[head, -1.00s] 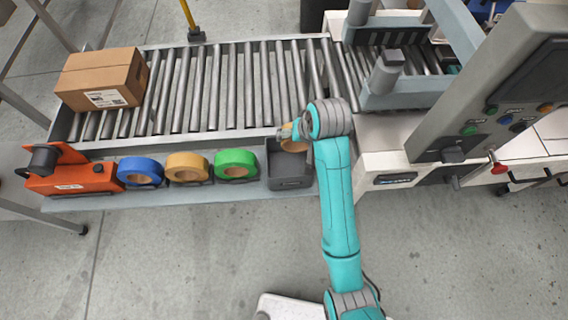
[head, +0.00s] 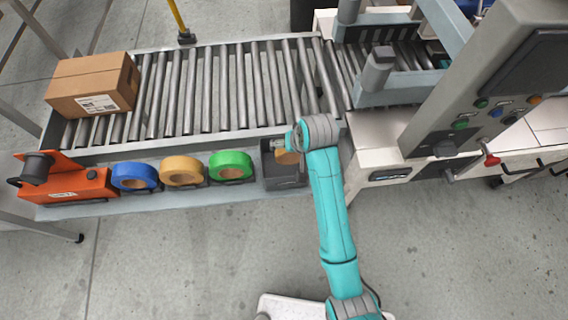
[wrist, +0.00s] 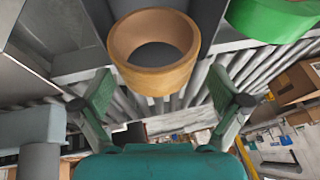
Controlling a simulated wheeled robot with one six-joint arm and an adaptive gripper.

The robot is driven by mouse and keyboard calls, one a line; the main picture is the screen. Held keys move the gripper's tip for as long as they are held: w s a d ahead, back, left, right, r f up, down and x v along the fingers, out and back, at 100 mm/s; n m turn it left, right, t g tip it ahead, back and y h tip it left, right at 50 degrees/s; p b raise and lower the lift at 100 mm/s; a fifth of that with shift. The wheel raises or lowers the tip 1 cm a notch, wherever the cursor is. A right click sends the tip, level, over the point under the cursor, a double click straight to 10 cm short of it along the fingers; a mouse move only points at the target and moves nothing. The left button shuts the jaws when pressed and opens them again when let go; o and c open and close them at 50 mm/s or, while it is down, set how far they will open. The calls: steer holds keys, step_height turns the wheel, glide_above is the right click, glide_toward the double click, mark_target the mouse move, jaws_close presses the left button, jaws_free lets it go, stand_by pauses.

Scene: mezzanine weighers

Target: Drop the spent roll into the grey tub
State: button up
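The spent roll is a bare tan ring (head: 287,157). In the head view it shows just below my gripper (head: 284,144), at the opening of the grey tub (head: 284,182), and my gripper and arm partly cover it. In the wrist view the roll (wrist: 153,83) shows whole, beyond and between the two spread fingers of my gripper (wrist: 168,98), with a clear gap on each side. The gripper is open and empty. I cannot tell whether the roll touches the tub's floor.
Green (head: 231,166), yellow (head: 182,171) and blue (head: 134,176) tape rolls stand in a row left of the tub, with an orange dispenser (head: 66,186) at the end. A cardboard box (head: 90,85) sits on the roller conveyor behind. A weigher console (head: 485,90) stands at right.

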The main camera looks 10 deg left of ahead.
steer(key=v, duration=1.2)
stand_by(0.5)
steer(key=s+d+f+m+t, duration=0.2)
steer(key=s+d+f+t, duration=0.3)
steer(key=s+d+f, duration=0.85)
steer(key=s+d+r+t+h, duration=0.1)
steer(key=s+d+r+t, duration=0.2)
steer(key=s+r, duration=0.3)
steer(key=s+d+r+t+h, duration=0.2)
steer(key=s+r, duration=0.5)
steer(key=s, duration=0.9)
steer(key=shift+d+r+m+t, duration=0.2)
steer(key=shift+d+m+t, duration=0.25)
steer(key=shift+d, duration=0.4)
